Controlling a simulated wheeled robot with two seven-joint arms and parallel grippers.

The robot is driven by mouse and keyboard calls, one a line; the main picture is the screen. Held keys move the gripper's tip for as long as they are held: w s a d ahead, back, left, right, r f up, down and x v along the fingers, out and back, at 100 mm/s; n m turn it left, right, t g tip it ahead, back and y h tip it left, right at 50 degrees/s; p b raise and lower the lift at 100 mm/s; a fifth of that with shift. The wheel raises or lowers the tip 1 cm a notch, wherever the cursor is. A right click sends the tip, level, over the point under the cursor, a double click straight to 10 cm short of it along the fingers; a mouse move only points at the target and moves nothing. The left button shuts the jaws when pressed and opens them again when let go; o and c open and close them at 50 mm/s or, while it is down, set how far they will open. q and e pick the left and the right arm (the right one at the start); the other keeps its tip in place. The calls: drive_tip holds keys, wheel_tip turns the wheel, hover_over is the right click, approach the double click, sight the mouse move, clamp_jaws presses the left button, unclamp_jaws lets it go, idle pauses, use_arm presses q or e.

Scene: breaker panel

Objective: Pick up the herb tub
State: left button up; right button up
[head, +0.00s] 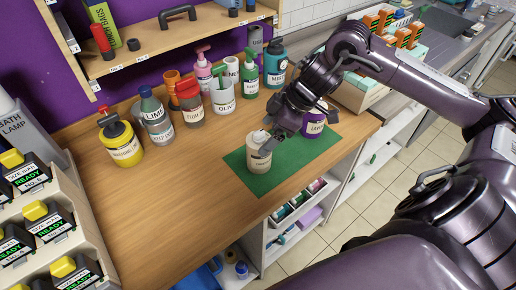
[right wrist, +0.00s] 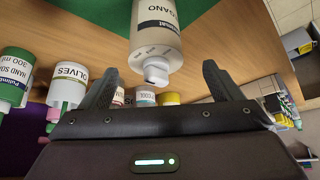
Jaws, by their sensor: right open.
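The herb tub (head: 259,158), a beige tub with a pale cap, stands on a green mat (head: 275,180) on the wooden counter. In the right wrist view the tub (right wrist: 155,35) shows a label ending in "GANO", with its cap toward the gap between my fingers. My right gripper (head: 268,133) is open and empty beside the top of the tub. In the right wrist view its two fingers (right wrist: 160,78) stand apart on either side of the cap, not closed on it. My left gripper is not in view.
A purple-labelled tub (head: 315,125) stands on the mat close behind my gripper. Several bottles and jars, including a yellow one (head: 122,145) and the olive jar (head: 223,98), line the back. The counter left of the mat is clear.

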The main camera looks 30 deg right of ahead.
sight(264, 135)
drive_tip(key=shift+p+x, duration=0.6)
drive_tip(key=shift+x, duration=0.5)
drive_tip(key=x, duration=0.3)
drive_tip(key=shift+w+d, duration=0.25)
drive_tip(key=c, duration=0.6)
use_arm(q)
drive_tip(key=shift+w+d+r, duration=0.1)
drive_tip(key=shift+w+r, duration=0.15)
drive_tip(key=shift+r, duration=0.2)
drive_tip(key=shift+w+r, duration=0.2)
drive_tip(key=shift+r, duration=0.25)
use_arm(e)
drive_tip(key=c, duration=0.6)
drive_tip(key=shift+r, duration=0.1)
